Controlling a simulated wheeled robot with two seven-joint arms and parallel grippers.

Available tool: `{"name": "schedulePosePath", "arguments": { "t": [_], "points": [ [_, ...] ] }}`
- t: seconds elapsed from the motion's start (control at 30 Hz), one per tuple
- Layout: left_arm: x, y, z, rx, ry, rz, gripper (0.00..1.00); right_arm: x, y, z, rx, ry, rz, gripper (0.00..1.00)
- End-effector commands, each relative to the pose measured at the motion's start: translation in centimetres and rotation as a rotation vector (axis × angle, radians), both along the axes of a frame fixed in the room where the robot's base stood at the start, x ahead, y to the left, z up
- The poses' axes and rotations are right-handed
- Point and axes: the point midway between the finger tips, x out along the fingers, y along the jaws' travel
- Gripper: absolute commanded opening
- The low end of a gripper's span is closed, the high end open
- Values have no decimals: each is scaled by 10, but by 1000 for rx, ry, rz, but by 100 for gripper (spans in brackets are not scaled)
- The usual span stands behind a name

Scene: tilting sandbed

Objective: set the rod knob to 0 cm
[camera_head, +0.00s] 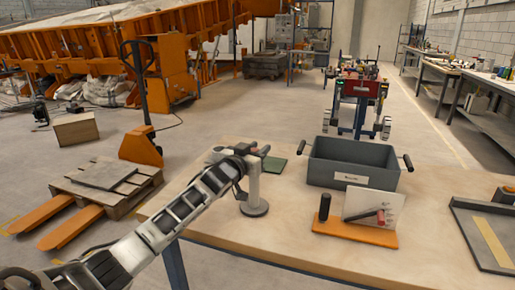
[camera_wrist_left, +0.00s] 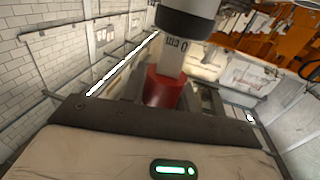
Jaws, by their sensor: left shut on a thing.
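In the left wrist view a red rod knob (camera_wrist_left: 165,90) sits on a pale flat rod (camera_wrist_left: 172,58) with "0 cm" printed on it. A dark collar (camera_wrist_left: 190,15) is just above the print. In the head view a grey post with a round base (camera_head: 254,207) stands on the table. My left gripper (camera_head: 250,157) is at the top of this post and shut. The wrist view shows the red knob just beyond the gripper's dark front edge, and the gripper is shut on it. The fingertips are largely hidden. My right gripper is not in view.
A grey bin (camera_head: 352,165) with black handles stands on the table (camera_head: 225,235). In front of it is an orange board (camera_head: 352,233) with a black upright grip (camera_head: 324,207) and a white card (camera_head: 372,207). A grey tray (camera_head: 480,235) is at the right.

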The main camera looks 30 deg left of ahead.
Motion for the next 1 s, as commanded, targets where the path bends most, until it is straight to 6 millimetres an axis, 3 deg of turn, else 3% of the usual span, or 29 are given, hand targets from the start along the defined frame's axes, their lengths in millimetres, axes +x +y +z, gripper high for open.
{"name": "schedulePosePath", "arguments": {
  "t": [0.03,0.1,0.4,0.53,0.67,1.0],
  "points": [
    [-1,-1,-15,-1,29,2,35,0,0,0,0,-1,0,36],
    [-1,-1,-14,-2,28,2,52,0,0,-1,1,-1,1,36],
    [-2,-1,-9,-2,18,1,52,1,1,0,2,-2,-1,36],
    [-11,-1,-9,-2,17,0,52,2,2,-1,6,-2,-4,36],
    [-32,-2,-9,0,18,-1,52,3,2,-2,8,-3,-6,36],
    [-109,-5,-11,0,23,0,52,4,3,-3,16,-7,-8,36]
  ]
}}
